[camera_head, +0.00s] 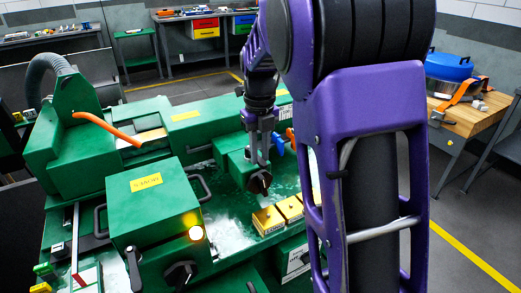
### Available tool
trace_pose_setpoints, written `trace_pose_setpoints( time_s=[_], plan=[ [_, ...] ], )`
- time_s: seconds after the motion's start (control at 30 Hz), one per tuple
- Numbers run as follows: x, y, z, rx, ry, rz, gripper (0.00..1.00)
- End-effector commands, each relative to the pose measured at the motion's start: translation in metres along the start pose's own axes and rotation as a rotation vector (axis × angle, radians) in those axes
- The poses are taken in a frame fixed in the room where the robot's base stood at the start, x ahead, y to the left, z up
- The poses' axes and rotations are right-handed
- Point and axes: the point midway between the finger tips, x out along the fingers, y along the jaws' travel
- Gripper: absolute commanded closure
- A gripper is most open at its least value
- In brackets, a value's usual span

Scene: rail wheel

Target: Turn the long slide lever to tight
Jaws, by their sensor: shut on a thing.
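My gripper (258,163) is in the middle of the view, pointing down at the front of a green block on the machine. Its fingers are shut on a dark handle (260,183) there. The fingers and the handle overlap, so the handle's full shape is hard to make out. No readable label marks it as the long slide lever, and its tight position cannot be read. A blue handle (278,144) stands just right of the gripper, apart from it.
A green box (155,215) with a lit yellow lamp (195,232), a black lever (133,268) and a black knob (181,274) stands at front left. An orange lever (106,129) is behind it. Yellow blocks (268,220) lie below the gripper.

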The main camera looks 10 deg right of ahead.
Motion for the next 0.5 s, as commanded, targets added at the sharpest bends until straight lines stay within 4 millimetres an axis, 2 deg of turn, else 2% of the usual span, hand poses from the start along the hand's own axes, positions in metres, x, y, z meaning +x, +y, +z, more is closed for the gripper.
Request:
trace_pose_setpoints(
  time_s=[0.37,0.4,0.5],
  plan=[
    [0.0012,0.002,-0.0002,0.003,0.002,0.004,1.0],
    [0.0012,0.002,-0.0002,0.003,0.002,0.004,0.69],
    [0.001,0.0016,-0.0001,0.003,0.002,0.003,0.51]
  ],
)
